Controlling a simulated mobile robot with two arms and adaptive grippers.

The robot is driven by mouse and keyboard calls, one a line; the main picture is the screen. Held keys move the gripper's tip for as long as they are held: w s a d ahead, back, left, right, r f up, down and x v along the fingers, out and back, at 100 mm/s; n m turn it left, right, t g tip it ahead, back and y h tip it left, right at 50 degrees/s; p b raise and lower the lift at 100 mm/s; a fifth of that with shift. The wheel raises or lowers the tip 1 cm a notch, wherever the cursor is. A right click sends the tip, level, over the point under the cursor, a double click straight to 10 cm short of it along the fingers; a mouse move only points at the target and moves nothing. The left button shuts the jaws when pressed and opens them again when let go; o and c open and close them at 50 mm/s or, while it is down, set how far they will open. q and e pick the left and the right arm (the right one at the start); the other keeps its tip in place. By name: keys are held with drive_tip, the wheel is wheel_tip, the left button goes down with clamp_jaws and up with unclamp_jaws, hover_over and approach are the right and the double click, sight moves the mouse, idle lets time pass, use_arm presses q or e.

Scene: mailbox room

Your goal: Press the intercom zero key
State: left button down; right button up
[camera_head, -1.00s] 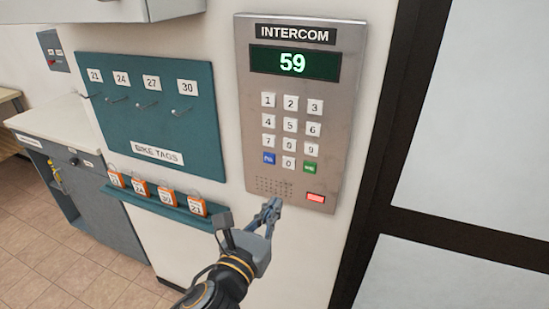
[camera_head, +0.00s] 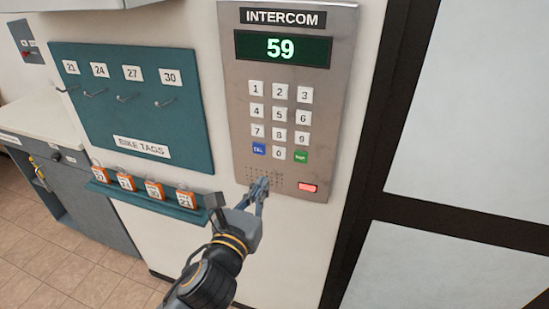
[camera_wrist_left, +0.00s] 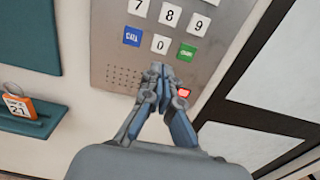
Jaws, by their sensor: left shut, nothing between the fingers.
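The intercom (camera_head: 320,130) is a grey metal panel on the wall with a green display (camera_head: 283,49) reading 59. Its white zero key (camera_head: 279,153) sits in the bottom row, between a blue key (camera_head: 259,149) and a green key (camera_head: 301,156). The zero key also shows in the left wrist view (camera_wrist_left: 160,44). My left gripper (camera_head: 262,184) is shut and empty, its fingertips just below the zero key, over the speaker holes. In the left wrist view the fingertips (camera_wrist_left: 160,70) show below the key; whether they touch the panel I cannot tell. My right gripper is not in view.
A teal bike tags board (camera_head: 135,110) with hooks hangs left of the intercom. Below it a teal ledge (camera_head: 150,199) holds several orange tags. A red lit button (camera_head: 308,187) sits at the panel's lower right. A dark door frame (camera_head: 372,150) stands to the right.

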sight(279, 153)
use_arm(q)
drive_tip(key=p+x, duration=0.1)
drive_tip(key=x, duration=0.7)
drive_tip(key=shift+w, duration=0.1)
drive_tip(key=shift+p+x, duration=0.3)
drive_tip(key=shift+x, duration=0.45)
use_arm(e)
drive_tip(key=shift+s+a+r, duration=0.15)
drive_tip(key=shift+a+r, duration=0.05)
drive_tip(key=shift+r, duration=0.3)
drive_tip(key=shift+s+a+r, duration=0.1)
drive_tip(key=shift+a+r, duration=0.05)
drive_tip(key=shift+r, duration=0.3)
